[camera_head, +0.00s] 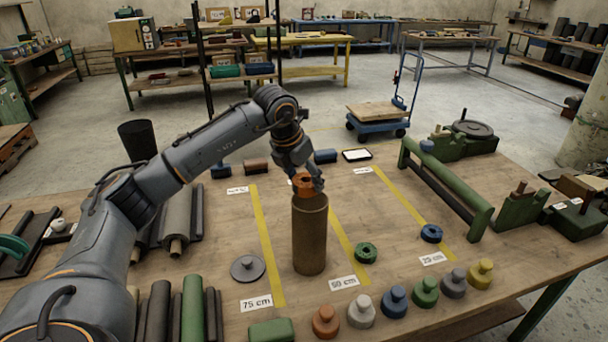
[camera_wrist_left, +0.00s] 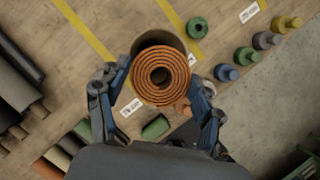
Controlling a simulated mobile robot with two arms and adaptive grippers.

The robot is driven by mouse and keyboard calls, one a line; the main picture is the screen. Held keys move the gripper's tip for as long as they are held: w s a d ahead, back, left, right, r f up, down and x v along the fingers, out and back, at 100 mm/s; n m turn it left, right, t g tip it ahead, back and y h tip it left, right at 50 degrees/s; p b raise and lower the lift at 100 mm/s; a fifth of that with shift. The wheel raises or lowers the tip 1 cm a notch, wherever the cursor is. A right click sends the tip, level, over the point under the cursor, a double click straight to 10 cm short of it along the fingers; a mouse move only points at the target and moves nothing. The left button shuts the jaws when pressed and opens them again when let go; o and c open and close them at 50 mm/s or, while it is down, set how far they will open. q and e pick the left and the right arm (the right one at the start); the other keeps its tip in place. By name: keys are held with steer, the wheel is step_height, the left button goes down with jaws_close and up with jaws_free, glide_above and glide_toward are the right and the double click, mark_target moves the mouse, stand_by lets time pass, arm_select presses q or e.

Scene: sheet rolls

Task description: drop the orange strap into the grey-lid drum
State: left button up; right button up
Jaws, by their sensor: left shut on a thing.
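The orange strap (camera_head: 303,184) is a rolled coil. My left gripper (camera_head: 308,174) is shut on it, right at the top of a tall brown drum (camera_head: 310,240). In the left wrist view the coil (camera_wrist_left: 161,72) sits between the two fingers and covers most of the drum mouth, whose rim (camera_wrist_left: 153,36) shows behind it. I cannot tell whether its lower edge is inside the rim. The drum stands upright and open. A flat grey lid (camera_head: 247,268) with a knob lies on the table left of the drum. My right gripper is not in view.
Green (camera_head: 366,252) and blue (camera_head: 431,233) rolls lie right of the drum between yellow tape lines. Several coloured knobbed pieces (camera_head: 393,301) line the front edge. Dark rolls (camera_head: 180,222) lie at left. A green roller frame (camera_head: 447,187) stands at right.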

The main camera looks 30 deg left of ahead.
arm_select(q)
steer(key=shift+s, duration=0.1)
steer(key=o, duration=1.3)
steer(key=shift+r, duration=0.1)
steer(key=shift+s+r, duration=0.1)
steer(key=shift+r, duration=0.05)
steer(key=v, duration=1.1)
steer(key=shift+s+r, duration=0.2)
steer(key=shift+r, duration=0.1)
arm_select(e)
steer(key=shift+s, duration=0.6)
